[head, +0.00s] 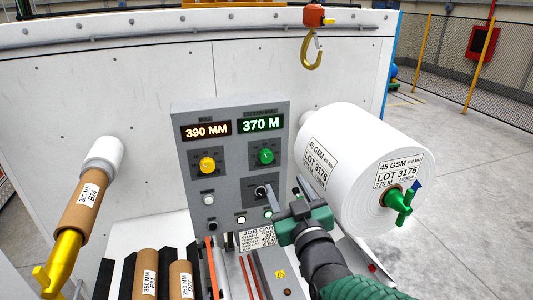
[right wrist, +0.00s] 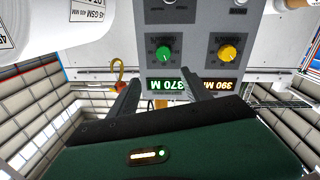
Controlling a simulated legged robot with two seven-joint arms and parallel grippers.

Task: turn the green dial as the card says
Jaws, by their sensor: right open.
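The green dial (head: 266,156) sits on the grey control panel (head: 188,160), below a green display (head: 260,124) reading 370 M. The dial also shows upside down in the right wrist view (right wrist: 163,54). My left gripper is not in view.
A yellow dial (head: 207,165) sits left of the green one, under a display (head: 206,130) reading 390 MM. A black switch (head: 263,192) and several buttons are below. A white roll (head: 345,150) stands right, a hook (head: 312,52) hangs above, and brown cores (head: 146,275) lie lower left.

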